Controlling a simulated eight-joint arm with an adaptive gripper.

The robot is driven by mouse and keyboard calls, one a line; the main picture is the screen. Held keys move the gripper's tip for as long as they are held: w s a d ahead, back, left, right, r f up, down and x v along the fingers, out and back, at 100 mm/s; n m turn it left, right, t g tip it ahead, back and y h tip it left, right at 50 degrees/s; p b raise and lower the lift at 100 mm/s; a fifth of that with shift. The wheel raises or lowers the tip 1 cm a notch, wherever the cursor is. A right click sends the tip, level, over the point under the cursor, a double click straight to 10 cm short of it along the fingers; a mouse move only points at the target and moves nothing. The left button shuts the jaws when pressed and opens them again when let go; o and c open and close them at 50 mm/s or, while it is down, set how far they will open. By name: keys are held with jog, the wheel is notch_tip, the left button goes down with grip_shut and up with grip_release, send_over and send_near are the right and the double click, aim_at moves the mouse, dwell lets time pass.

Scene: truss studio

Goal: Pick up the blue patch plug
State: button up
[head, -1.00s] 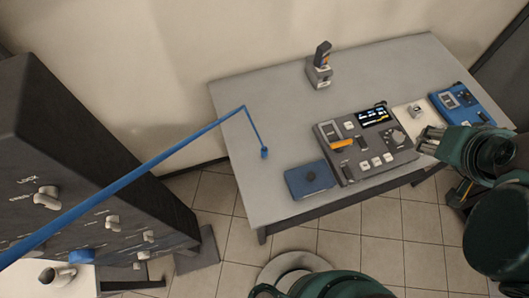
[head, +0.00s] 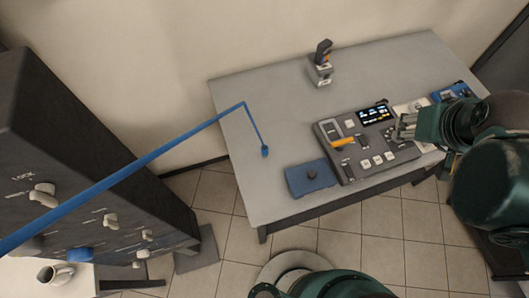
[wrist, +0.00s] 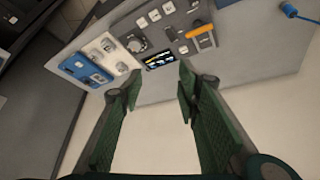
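The blue patch plug (head: 265,151) stands on the grey table near its left side, at the end of a blue cable (head: 150,157) that runs up and off to the lower left. In the wrist view the plug (wrist: 290,10) shows at the top right edge. My gripper (head: 402,127) is over the right end of the grey console, well to the right of the plug. In the wrist view my gripper (wrist: 158,85) has its two green fingers wide apart with nothing between them.
The grey console (head: 352,175) with a screen and orange lever sits mid-table. A blue box (head: 296,186) with a dark knob lies left of it, close to the plug. A handheld device in a stand (head: 321,75) is at the back. A dark panel (head: 60,130) stands left.

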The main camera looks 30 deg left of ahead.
jog(key=w+a+f+n+g+b, duration=0.1)
jog(key=a+f+n, duration=0.15)
jog(key=a, duration=0.25)
jog(key=w+a+f+n+g, duration=0.1)
jog(key=w+a+f+n, duration=0.15)
jog(key=a, duration=0.35)
jog(key=n+g+b, duration=0.3)
jog(key=n+g, duration=0.1)
jog(key=n, duration=0.7)
send_over(264, 148)
jog(key=shift+h, duration=0.3)
jog(key=f, duration=2)
jog(key=shift+w+d, duration=0.2)
jog(key=shift+w, duration=0.1)
jog(key=shift+s+a+f, duration=0.3)
jog(key=shift+f, duration=0.05)
jog(key=shift+f, duration=0.1)
jog(key=shift+f+b, duration=0.35)
jog(key=shift+f, duration=0.85)
jog(key=shift+f, duration=0.15)
jog(key=shift+w+d+f, duration=0.1)
jog(key=shift+f, duration=2.35)
